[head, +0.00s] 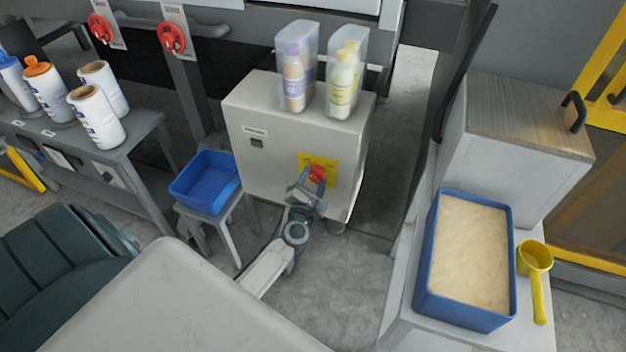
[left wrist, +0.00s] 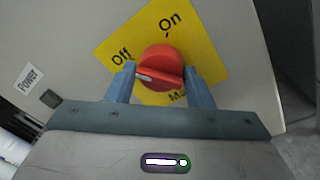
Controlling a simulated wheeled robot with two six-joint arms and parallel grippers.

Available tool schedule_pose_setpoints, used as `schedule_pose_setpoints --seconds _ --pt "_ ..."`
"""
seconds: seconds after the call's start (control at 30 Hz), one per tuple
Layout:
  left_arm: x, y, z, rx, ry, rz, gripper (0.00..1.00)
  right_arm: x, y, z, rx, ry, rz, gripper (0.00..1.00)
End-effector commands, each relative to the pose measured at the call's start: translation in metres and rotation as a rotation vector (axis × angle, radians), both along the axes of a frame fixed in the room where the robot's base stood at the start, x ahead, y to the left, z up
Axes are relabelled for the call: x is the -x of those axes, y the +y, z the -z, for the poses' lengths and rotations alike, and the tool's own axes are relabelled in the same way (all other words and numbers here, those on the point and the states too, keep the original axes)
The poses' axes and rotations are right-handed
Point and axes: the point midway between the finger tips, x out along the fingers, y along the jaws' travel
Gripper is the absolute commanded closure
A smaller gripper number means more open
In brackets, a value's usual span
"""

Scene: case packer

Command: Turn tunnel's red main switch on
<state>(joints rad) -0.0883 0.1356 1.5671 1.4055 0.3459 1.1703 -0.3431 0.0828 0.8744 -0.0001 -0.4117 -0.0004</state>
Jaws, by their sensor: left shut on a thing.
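The red main switch (head: 317,173) sits on a yellow plate (head: 331,163) on the front of the grey tunnel box (head: 275,165). In the left wrist view the switch (left wrist: 163,62) is a round red knob with a raised bar. The bar's white mark points left, on the side of the word "Off"; "On" is printed above the knob. My left gripper (head: 313,183) is at the switch. In the left wrist view its two blue-grey fingers (left wrist: 160,82) are shut on the knob, one on each side. My right gripper is not in view.
Two clear bins with bottles (head: 296,75) stand on top of the box. A blue tray (head: 207,181) on a small stool is left of it. On the right, a blue tub (head: 424,280) and a yellow scoop (head: 535,257) sit on a white stand.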

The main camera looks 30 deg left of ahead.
Motion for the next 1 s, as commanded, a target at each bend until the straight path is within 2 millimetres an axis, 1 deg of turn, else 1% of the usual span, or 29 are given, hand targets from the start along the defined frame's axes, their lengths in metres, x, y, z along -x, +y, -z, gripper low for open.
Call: schedule_pose_setpoints --seconds 0.13,0.6,0.77,1.0 --pt "0.001 -0.001 0.002 -0.111 0.032 0.001 0.75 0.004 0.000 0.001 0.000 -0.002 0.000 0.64" --pt "0.001 0.000 0.004 -0.543 0.137 0.002 0.75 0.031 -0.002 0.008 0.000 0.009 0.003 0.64" --pt "0.002 0.000 0.005 -0.692 0.175 0.003 0.75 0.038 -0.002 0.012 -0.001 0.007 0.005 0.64" --pt "0.002 0.001 0.005 -0.912 0.228 0.003 0.75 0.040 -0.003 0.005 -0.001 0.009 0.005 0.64"
